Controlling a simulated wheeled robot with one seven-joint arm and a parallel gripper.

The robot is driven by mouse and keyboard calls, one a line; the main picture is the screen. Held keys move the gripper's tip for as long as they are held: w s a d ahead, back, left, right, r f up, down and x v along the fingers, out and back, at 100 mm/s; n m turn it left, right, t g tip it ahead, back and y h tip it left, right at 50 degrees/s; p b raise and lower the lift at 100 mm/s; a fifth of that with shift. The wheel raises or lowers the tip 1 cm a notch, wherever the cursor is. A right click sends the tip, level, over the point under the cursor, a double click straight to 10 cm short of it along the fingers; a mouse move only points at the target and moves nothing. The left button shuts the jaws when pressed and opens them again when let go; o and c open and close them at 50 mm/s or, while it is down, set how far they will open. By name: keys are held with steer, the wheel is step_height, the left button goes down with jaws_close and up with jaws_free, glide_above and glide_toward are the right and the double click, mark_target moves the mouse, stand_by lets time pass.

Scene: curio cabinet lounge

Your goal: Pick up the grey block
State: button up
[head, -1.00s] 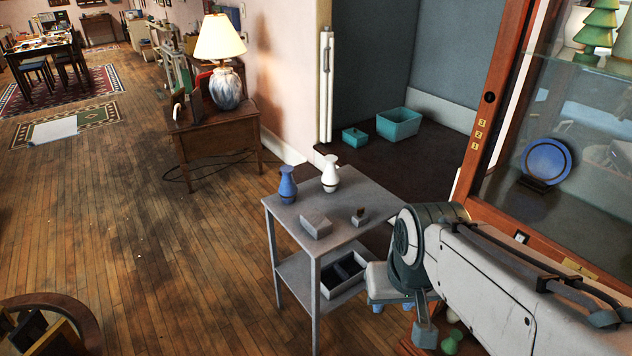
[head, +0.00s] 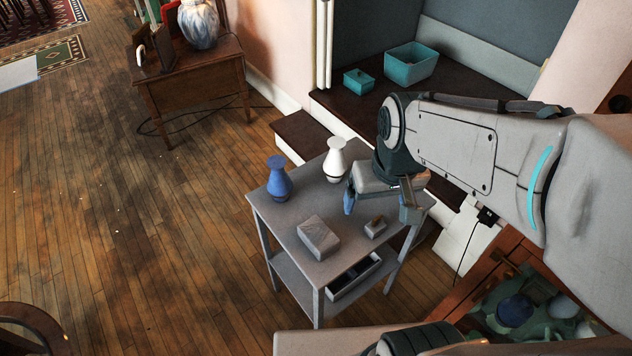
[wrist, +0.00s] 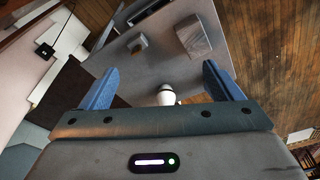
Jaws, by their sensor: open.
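A grey block (head: 318,238), box-shaped with a streaked surface, lies on the front part of the grey side table (head: 262,208). In the wrist view the grey block (wrist: 193,37) shows beyond the right fingertip, with clear space between them. My gripper (wrist: 160,70) is open and empty, its two blue fingers spread wide. In the head view it hangs over the back right of the table, behind and to the right of the block.
A blue vase (head: 278,180) and a white vase (head: 335,160) stand at the table's back. The white vase (wrist: 166,95) appears between my fingers in the wrist view. A small grey piece with a brown top (head: 375,227) lies right of the block. A divided tray (head: 355,278) sits below.

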mark_target(320, 234)
steer(key=w+a+f+n+g, duration=0.2)
steer(key=w+a+f+n, duration=0.3)
steer(key=w+a+f, duration=0.4)
steer(key=f, duration=1)
steer(key=s+f+b, duration=0.1)
steer(key=f, duration=0.4)
steer(key=shift+a+f, duration=0.2)
steer(key=shift+a, duration=0.15)
steer(key=c, duration=1.1)
